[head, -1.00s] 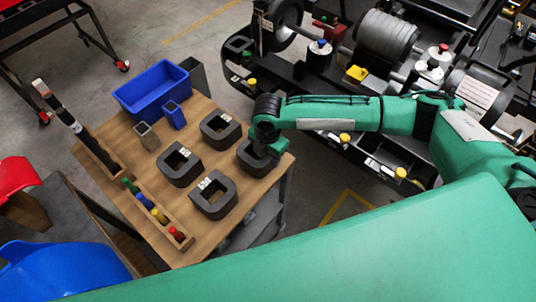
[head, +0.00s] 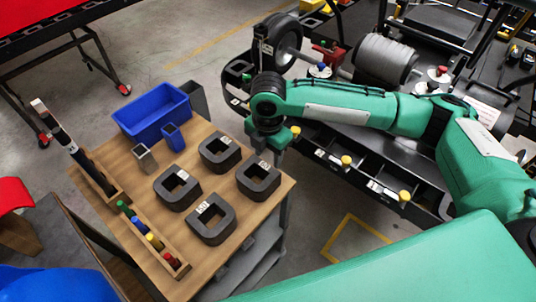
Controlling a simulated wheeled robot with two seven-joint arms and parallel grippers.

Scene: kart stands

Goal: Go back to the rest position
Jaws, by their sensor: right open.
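My right arm comes in from the right, and its green gripper (head: 270,150) points down near the far right edge of the wooden table (head: 225,258). It is open and holds nothing that I can see. It appears above and just beyond a dark square ring block (head: 258,178), apart from it. Three more such blocks stand to the left: one at the back (head: 220,151), one at the left (head: 178,188) and one in front (head: 211,218). My left gripper is not in view.
A blue bin (head: 152,113), a small blue cup (head: 173,138) and a grey cup (head: 144,158) stand at the table's back left. A wooden rack (head: 150,245) holds coloured pegs. The black kart frame (head: 365,178) lies right of the table, below my right arm.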

